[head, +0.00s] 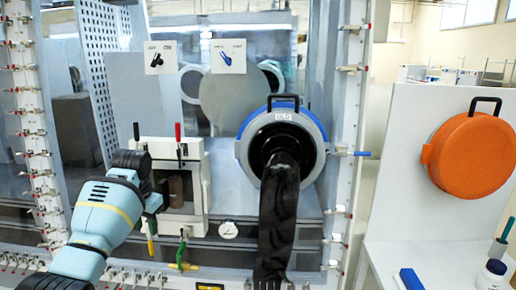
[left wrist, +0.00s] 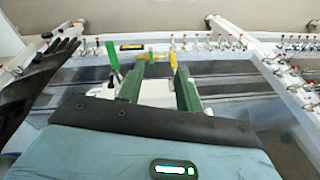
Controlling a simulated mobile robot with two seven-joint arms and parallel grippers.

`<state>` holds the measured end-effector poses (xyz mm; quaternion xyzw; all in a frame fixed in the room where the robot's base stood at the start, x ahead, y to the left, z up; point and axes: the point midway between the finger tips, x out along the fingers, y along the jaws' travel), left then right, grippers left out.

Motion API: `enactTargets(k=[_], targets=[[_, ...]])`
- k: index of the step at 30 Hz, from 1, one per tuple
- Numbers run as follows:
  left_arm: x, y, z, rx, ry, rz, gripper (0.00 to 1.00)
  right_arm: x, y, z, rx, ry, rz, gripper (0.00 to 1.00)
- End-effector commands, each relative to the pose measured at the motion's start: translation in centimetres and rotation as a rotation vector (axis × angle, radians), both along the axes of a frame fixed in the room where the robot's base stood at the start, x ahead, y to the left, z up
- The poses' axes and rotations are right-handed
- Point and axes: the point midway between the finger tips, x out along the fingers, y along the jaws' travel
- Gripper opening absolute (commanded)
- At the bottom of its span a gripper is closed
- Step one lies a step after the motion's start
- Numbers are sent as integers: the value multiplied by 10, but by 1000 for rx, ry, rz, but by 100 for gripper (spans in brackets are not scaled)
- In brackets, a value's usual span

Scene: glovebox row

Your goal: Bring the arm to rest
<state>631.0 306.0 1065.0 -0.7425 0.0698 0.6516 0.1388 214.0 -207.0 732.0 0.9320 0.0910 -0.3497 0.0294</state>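My left arm (head: 100,225), light blue with a black wrist, comes in from the lower left in the head view. Its gripper (head: 153,222) is in front of the small white-framed transfer door. In the left wrist view the two green fingers of the left gripper (left wrist: 160,80) stand apart with nothing held between them. Green- and yellow-handled levers (left wrist: 155,56) show beyond the fingertips. My right gripper is not in view.
The white-framed door (head: 205,180) has red and black levers above it. A long black glove (head: 278,225) hangs from the blue-rimmed port (head: 240,150). An orange round cover (head: 470,155) is on the right panel. Bottles stand at lower right.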

Motion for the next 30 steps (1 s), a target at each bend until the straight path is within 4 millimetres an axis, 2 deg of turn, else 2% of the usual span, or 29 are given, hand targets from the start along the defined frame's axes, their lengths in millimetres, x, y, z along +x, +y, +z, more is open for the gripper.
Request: enactTargets(k=[1,6,11,15,18,24,30], targets=[[-8,-5,-26,4,4,-5,35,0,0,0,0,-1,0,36],[-40,-18,-97,9,-1,-16,35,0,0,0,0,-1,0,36],[-82,-30,-155,5,-5,-20,35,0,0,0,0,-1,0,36],[-127,-40,-198,-5,-11,-21,35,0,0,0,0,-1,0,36],[-162,-47,-223,-15,-13,-17,35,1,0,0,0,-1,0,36],[-238,-58,-258,-39,-22,-2,35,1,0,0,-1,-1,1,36],[-319,-67,-272,-65,-29,24,35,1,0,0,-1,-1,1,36]])
